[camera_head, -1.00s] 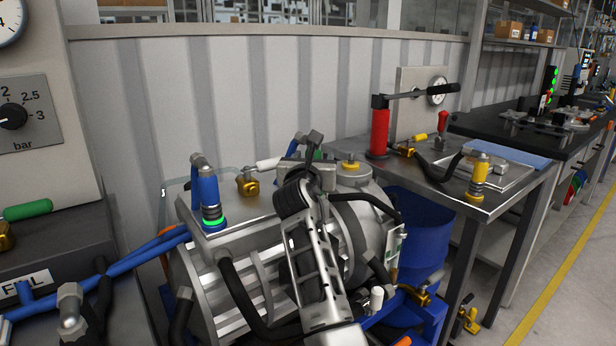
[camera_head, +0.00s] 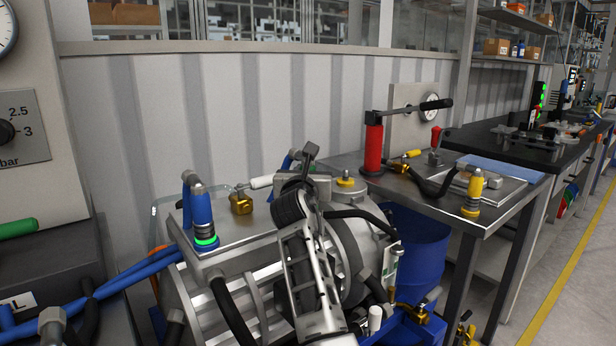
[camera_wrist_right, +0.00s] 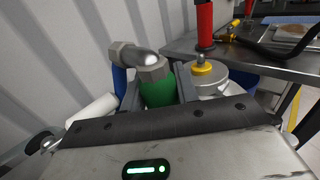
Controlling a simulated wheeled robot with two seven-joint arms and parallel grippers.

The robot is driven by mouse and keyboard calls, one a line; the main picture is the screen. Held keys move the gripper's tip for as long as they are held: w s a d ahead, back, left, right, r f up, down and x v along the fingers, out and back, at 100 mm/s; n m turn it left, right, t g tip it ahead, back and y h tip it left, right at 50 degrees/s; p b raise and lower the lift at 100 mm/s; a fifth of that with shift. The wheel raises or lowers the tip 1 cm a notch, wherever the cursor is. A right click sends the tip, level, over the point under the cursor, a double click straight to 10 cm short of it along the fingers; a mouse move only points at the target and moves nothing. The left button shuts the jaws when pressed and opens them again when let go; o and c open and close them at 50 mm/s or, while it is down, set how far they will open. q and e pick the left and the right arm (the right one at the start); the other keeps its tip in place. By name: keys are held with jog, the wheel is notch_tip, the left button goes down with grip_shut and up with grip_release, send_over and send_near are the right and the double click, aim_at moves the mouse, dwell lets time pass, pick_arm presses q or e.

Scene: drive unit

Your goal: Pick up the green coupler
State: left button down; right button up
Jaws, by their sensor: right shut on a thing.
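The green coupler (camera_wrist_right: 158,88) shows in the right wrist view as a green sleeve below a grey metal elbow fitting (camera_wrist_right: 138,57). My right gripper (camera_wrist_right: 159,84) is shut on it, with a dark finger on each side. In the head view my right gripper (camera_head: 306,165) is over the top of the grey drive unit (camera_head: 255,250), and I cannot make out the coupler behind it. My left gripper is not in view.
A blue fitting with a lit green ring (camera_head: 203,222) and a brass valve (camera_head: 241,203) stand left of my right gripper. A yellow-capped fitting (camera_head: 345,182) is close on its right. A metal side table (camera_head: 500,203) with a red hand pump (camera_head: 373,150) stands to the right.

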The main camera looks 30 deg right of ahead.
jog(key=shift+r, duration=0.65)
notch_tip(320, 180, up, 3)
jog(key=shift+s+a+f+p, duration=0.1)
jog(key=shift+f+p, duration=0.05)
jog(key=shift+p, duration=0.25)
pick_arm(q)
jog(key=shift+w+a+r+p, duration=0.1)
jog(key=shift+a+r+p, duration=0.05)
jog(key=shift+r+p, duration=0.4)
pick_arm(e)
jog(key=s+a+r, duration=0.7)
jog(key=a+r, duration=0.2)
jog(key=a, duration=0.2)
jog(key=shift+s+a, duration=0.25)
jog(key=shift+s, duration=0.05)
pick_arm(q)
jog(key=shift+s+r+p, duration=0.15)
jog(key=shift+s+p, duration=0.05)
jog(key=shift+p, duration=0.25)
pick_arm(e)
jog(key=shift+r, duration=0.15)
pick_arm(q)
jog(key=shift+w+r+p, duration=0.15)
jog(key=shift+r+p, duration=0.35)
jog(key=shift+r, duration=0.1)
pick_arm(e)
jog(key=shift+r, duration=0.3)
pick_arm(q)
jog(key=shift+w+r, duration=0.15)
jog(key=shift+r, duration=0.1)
